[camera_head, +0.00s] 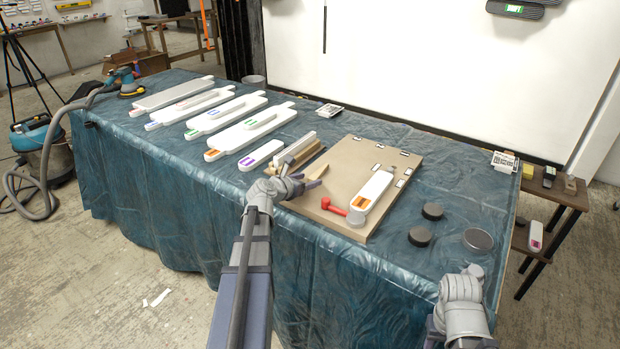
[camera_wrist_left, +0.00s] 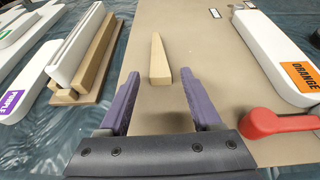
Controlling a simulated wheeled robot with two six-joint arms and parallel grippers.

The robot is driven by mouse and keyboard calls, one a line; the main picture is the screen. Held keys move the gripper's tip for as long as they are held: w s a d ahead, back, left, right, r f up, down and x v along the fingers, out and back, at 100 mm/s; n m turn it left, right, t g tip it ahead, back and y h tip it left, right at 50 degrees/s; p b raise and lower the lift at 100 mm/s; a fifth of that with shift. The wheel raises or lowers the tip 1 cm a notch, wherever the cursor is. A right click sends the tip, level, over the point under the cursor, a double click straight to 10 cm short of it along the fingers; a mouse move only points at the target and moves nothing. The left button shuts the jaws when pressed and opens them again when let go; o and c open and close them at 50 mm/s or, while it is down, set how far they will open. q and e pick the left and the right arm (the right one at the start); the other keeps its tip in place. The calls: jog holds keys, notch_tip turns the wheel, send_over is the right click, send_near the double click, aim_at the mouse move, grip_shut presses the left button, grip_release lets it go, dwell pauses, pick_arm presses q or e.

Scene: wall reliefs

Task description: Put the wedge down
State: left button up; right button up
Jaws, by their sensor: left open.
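The wedge, a small tapered piece of light wood (camera_wrist_left: 160,62), lies on the brown board (camera_wrist_left: 205,45) in the left wrist view. In the head view the wedge (camera_head: 296,172) shows beside my left gripper, at the board's left part. My left gripper (camera_head: 318,177) is open, its purple fingers apart and empty; it also shows in the left wrist view (camera_wrist_left: 162,98), with the wedge ahead of and between the fingertips, apart from both. My right arm's wrist shows at the lower right of the head view; its fingers are not visible.
A red-handled tool (camera_head: 340,211) and a white piece with an orange label (camera_head: 371,190) lie on the board. A wooden rack with white strips (camera_head: 296,150) stands left of it. White pieces (camera_head: 250,129) line the table's left. Dark discs (camera_head: 420,236) lie right.

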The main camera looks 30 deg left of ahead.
pick_arm(q)
jog(key=p+v, duration=0.3)
jog(key=v, duration=0.6)
jog(key=shift+s+d+r, duration=0.1)
jog(key=shift+s+r, duration=0.15)
jog(key=shift+s, duration=0.25)
